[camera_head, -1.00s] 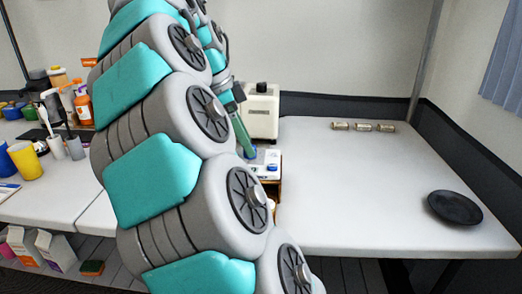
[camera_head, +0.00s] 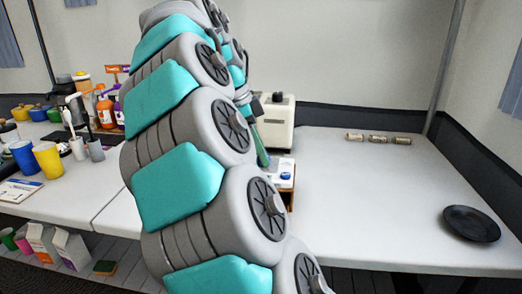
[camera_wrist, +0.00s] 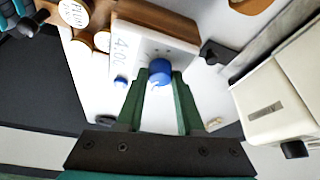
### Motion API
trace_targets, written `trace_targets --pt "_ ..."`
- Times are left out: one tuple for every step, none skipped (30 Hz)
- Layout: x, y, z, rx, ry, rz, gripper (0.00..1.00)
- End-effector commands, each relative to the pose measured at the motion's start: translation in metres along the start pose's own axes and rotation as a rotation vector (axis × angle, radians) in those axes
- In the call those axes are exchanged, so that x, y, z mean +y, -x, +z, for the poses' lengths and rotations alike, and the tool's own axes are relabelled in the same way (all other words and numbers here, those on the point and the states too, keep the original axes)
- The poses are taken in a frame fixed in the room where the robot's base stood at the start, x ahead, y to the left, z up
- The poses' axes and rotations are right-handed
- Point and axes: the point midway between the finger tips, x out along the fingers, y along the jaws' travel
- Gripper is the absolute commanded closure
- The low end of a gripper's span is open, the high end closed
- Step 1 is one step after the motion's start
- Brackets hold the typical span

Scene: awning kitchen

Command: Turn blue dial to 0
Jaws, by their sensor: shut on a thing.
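A white box (camera_wrist: 152,50) with lettering on its face carries a large round blue dial (camera_wrist: 160,72) and a smaller blue knob (camera_wrist: 120,81). My gripper (camera_wrist: 163,79) has a green finger on each side of the large dial and is shut on it. In the head view the white box (camera_head: 282,168) stands on the table, and the tip of my gripper (camera_head: 264,161) is at its left side. One blue knob (camera_head: 286,176) shows there; the large dial seems hidden by the gripper. I cannot read the dial's setting.
A cream appliance (camera_head: 273,118) stands behind the box. Several small tins (camera_head: 378,138) and a black plate (camera_head: 472,223) lie to the right on the table (camera_head: 390,190). Cups, including a yellow one (camera_head: 48,160), and bottles crowd the left side. The middle right is clear.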

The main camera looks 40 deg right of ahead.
Motion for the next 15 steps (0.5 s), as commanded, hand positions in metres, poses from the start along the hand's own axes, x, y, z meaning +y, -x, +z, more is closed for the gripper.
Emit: trace_targets --pt "0.0001 0.0 0.0 0.0 0.0 0.0 0.98" --pt "0.0001 0.0 0.0 0.0 0.0 0.0 1.0" --pt "0.0001 0.0 0.0 0.0 0.0 0.0 1.0" --pt "0.0001 0.0 0.0 0.0 0.0 0.0 1.0" --pt "0.0001 0.0 0.0 0.0 0.0 0.0 1.0" --pt "0.0001 0.0 0.0 0.0 0.0 0.0 1.0" --pt "0.0 0.0 0.0 0.0 0.0 0.0 1.0" --pt "0.0001 0.0 0.0 0.0 0.0 0.0 1.0" --pt "0.0001 0.0 0.0 0.0 0.001 0.0 1.0" --pt "0.0001 0.0 0.0001 0.0 0.002 -0.001 1.0" --pt "0.0002 -0.0001 0.0001 0.0 0.004 -0.001 1.0" --pt "0.0002 -0.0001 0.0002 0.0 0.008 -0.003 1.0" --pt "0.0003 -0.0001 0.0003 -0.001 0.012 -0.005 1.0" --pt "0.0003 -0.0001 0.0005 -0.001 0.017 -0.008 1.0" --pt "0.0003 -0.0001 0.0007 -0.001 0.028 -0.012 1.0"
